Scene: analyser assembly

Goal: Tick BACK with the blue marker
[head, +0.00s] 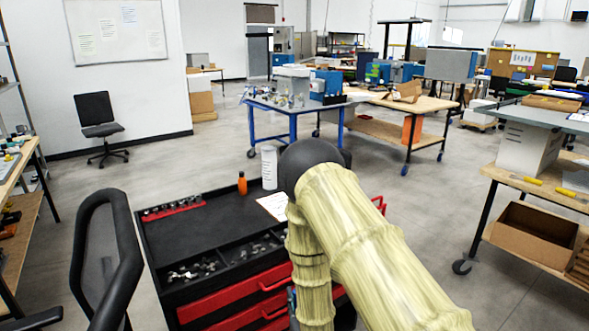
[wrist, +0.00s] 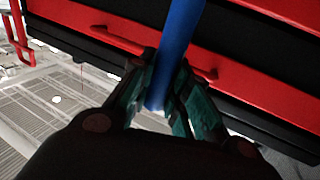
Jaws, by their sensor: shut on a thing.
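My gripper (wrist: 160,95) is shut on the blue marker (wrist: 180,40) in the wrist view. The marker stands out between the two teal-lined fingers, in front of the red drawers of the tool cart. In the head view my cream-sleeved arm hides the gripper and the marker. A white sheet (head: 273,205) lies on the cart's dark top, partly hidden by my arm. Its printing is too small to read, so I cannot make out BACK.
The black and red tool cart (head: 215,228) carries an orange bottle (head: 242,183), a white cylinder (head: 269,167) and a red socket rail (head: 173,210). Loose metal parts lie in its front compartments. A black chair back (head: 105,255) stands close at left; a workbench (head: 545,180) is at right.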

